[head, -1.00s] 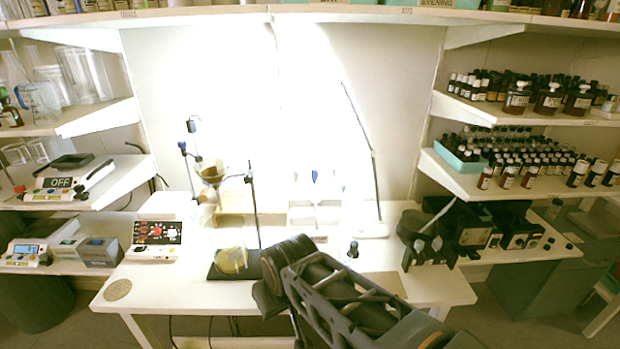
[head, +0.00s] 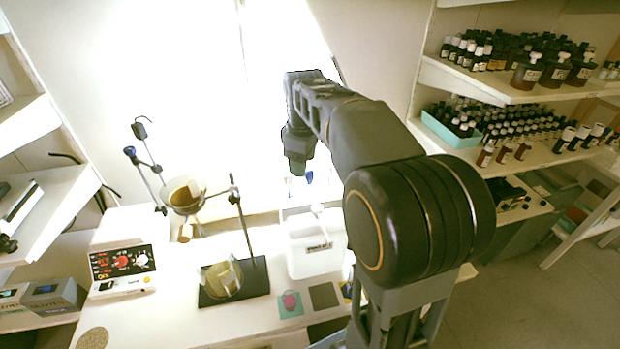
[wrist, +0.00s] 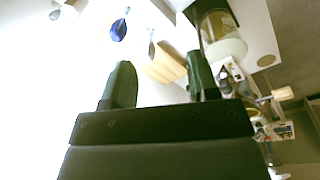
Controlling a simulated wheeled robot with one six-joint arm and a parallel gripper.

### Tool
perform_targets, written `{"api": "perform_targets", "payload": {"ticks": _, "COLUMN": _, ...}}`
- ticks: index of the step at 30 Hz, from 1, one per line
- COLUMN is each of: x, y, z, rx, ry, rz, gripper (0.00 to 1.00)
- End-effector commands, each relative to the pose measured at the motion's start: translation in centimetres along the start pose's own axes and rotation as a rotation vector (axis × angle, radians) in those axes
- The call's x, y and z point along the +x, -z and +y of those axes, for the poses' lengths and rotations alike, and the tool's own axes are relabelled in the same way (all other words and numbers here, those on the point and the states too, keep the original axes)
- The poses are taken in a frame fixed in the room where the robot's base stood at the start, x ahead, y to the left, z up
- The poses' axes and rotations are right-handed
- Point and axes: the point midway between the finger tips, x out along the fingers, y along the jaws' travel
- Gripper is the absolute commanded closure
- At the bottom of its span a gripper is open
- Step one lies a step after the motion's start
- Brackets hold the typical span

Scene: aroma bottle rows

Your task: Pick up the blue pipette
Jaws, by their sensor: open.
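The blue pipette shows as a dark blue bulb (wrist: 118,31) in the upper left of the wrist view, against the bright background. In the head view a small blue tip (head: 309,177) shows just below my gripper (head: 297,165), and the rest is lost in glare. In the wrist view my gripper (wrist: 160,82) has its two dark fingers spread with nothing between them. The blue bulb lies beyond the left finger, apart from it.
A smaller grey bulb (wrist: 151,48) shows right of the blue one. On the bench are a white holder (head: 315,262), a glass funnel on a stand (head: 185,193), a beaker on a black base (head: 222,278) and a hotplate unit (head: 123,268). Bottle shelves (head: 520,95) stand right.

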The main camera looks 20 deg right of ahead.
Motion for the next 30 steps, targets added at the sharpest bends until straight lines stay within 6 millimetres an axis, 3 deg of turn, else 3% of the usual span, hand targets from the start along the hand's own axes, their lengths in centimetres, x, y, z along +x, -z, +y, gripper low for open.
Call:
{"api": "perform_targets", "payload": {"ticks": 1, "x": -1.0, "y": 0.4, "z": 1.9, "rx": -0.058, "ry": 0.017, "rz": -0.014, "gripper": 0.46}}
{"api": "perform_targets", "payload": {"ticks": 3, "x": -1.5, "y": 0.8, "z": 3.7, "rx": -0.142, "ry": 0.04, "rz": -0.029, "gripper": 0.46}}
{"api": "perform_targets", "payload": {"ticks": 9, "x": -1.8, "y": 1.2, "z": 6.8, "rx": -0.296, "ry": 0.081, "rz": -0.046, "gripper": 0.46}}
{"api": "perform_targets", "payload": {"ticks": 22, "x": 4.7, "y": 0.9, "z": 6.9, "rx": -0.338, "ry": 0.092, "rz": -0.048, "gripper": 0.46}}
{"api": "perform_targets", "payload": {"ticks": 30, "x": 6.5, "y": 0.8, "z": 6.8, "rx": -0.338, "ry": 0.089, "rz": -0.047, "gripper": 0.46}}
